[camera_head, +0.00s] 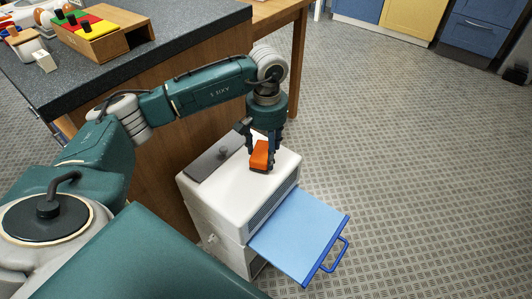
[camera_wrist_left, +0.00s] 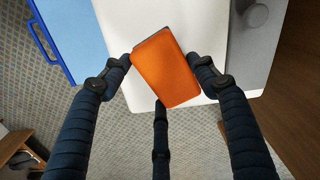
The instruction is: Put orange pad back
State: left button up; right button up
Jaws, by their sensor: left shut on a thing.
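The orange pad (camera_head: 260,155) is a small block with a dark lower edge in the head view. My left gripper (camera_head: 262,150) points down and is shut on it, over the top of a white box-shaped appliance (camera_head: 225,195). In the left wrist view the orange pad (camera_wrist_left: 166,66) sits tilted between the dark fingers (camera_wrist_left: 165,75), with the white top behind it. I cannot tell whether the pad touches the white top. My right gripper is in neither view.
A blue panel with a handle (camera_head: 305,235) sticks out from the appliance's front. A grey plate with a knob (camera_head: 215,158) lies on its top. A dark counter (camera_head: 185,50) holds a wooden stand with coloured blocks (camera_head: 105,40). The floor to the right is clear.

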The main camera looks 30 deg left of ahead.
pick_arm(q)
jog(key=shift+f, duration=0.55)
jog(key=shift+f, duration=0.1)
jog(key=o, duration=1)
